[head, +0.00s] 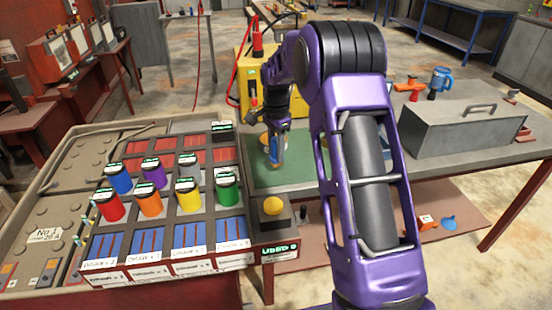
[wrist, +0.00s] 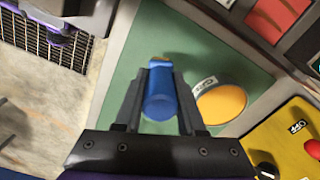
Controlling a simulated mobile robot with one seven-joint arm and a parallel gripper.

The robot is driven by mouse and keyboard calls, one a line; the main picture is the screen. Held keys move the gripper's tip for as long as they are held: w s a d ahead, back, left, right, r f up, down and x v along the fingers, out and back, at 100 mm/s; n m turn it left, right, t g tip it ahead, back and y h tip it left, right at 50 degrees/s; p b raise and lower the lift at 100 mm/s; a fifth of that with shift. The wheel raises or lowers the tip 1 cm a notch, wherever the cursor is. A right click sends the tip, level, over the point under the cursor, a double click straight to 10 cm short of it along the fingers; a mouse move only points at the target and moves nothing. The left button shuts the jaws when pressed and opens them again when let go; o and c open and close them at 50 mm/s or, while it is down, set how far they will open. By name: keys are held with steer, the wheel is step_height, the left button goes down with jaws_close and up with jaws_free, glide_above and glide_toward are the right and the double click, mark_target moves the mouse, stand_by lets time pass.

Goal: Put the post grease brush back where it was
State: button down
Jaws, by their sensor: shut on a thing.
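My gripper (wrist: 160,80) is shut on a blue, rounded handle (wrist: 160,100), which I take to be the post grease brush. The rest of it is mostly hidden by the fingers and the viewing angle. In the head view my gripper (head: 275,155) points down over the green mat (head: 300,155), with the blue piece (head: 274,148) between its fingers. A round tin with a yellow-orange top (wrist: 222,103) and a label stands on the mat just right of the gripper in the wrist view. I cannot tell how high the brush is above the mat.
Left is a tray (head: 60,190) with several coloured, labelled cans and red and blue slotted blocks. A yellow ball (head: 273,206) sits in a dark holder by a "USED" label. A yellow machine (head: 243,85) stands behind. A grey toolbox (head: 465,125) stands on the right.

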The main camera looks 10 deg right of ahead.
steer(key=shift+f, duration=1.25)
steer(key=c, duration=0.5)
jaws_free()
steer(key=shift+f, duration=0.1)
step_height(320, 180, up, 12)
steer(key=shift+r+p, duration=0.1)
steer(key=shift+p, duration=0.5)
